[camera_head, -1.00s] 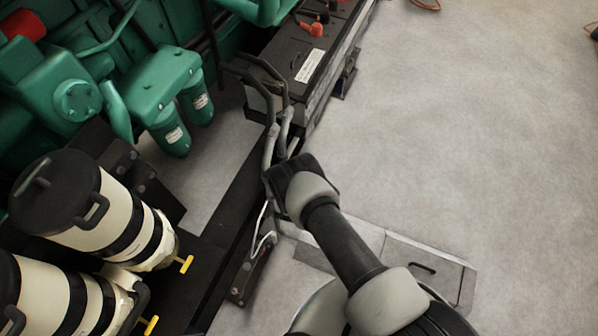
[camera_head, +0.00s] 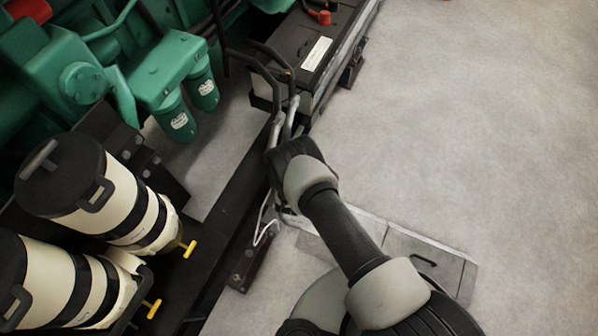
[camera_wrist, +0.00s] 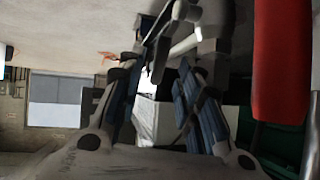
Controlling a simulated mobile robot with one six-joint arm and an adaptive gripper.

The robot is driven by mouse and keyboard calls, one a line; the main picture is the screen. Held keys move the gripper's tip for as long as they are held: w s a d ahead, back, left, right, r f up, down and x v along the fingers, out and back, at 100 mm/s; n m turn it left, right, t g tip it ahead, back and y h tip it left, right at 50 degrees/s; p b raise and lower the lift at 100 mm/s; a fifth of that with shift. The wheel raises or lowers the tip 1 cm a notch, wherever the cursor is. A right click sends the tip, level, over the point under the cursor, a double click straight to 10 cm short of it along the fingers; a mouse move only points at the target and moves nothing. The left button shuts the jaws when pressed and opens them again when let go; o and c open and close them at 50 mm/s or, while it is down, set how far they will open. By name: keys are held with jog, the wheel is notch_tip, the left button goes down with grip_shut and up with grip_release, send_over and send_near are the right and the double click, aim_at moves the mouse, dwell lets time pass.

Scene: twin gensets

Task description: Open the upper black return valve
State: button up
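My gripper is in the wrist view (camera_wrist: 158,100). Its two blue-grey finger pads stand apart with a gap between them, so it is open. A grey and dark lever-like part (camera_wrist: 162,45) crosses in front of the fingers; I cannot tell whether it is a valve handle or whether a finger touches it.
A black battery box (camera_head: 322,45) stands behind the pipes. Cream canisters (camera_head: 112,200) with yellow T-handles (camera_head: 189,249) and green engine parts (camera_head: 165,70) fill the left. Open grey floor (camera_head: 480,130) lies right. A red cylinder (camera_wrist: 281,60) is close at right in the wrist view.

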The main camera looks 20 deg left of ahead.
jog(key=v, duration=0.9)
jog(key=shift+s+r, duration=0.15)
jog(key=shift+s, duration=0.05)
jog(key=shift+c, duration=0.3)
